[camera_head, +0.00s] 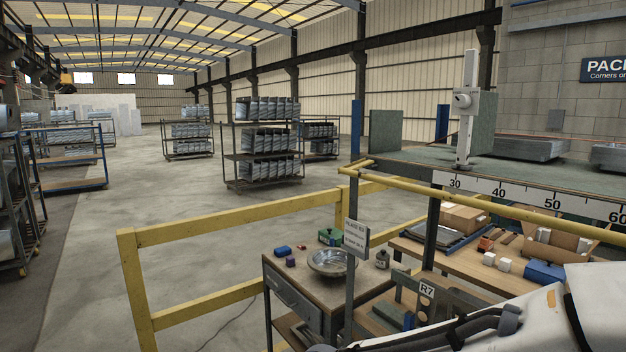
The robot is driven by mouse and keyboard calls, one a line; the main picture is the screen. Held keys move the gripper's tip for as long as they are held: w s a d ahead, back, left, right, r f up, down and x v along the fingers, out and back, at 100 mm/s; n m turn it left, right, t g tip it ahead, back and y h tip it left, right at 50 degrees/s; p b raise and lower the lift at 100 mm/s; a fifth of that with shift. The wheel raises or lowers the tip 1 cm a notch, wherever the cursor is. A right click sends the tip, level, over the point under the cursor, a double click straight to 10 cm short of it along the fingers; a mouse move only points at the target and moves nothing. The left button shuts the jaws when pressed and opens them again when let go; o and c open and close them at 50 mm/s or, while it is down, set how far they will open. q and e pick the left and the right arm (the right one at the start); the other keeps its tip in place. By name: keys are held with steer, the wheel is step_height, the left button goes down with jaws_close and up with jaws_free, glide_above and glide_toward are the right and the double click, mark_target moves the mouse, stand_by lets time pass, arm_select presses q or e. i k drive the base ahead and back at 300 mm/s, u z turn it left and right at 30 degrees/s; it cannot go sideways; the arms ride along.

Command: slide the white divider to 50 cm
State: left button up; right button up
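The white divider (467,110) is an upright post with a boxy clamp on its side. It stands on the green-grey bench top (405,160) at the right, near the left end of the white scale (525,198). The scale on the bench's front edge reads 30, 40, 50 and 60 from left to right. The divider's foot is close behind the 30 mark, slightly to its right. The 50 mark lies farther right with bare bench behind it. No gripper is touching the divider. Part of my white arm shows at the bottom right, but no gripper fingers can be made out.
A yellow railing (240,212) runs in front of the bench. Below are a small cabinet with a metal bowl (330,262) and a wooden table with boxes (465,218). Grey sheet stacks (520,148) lie at the back of the bench. Sink racks (264,150) stand on the open floor.

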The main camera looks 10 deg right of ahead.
mark_target(477, 121)
steer(key=u, duration=0.95)
steer(key=k, duration=0.75)
steer(key=z, duration=0.95)
steer(key=i, duration=0.5)
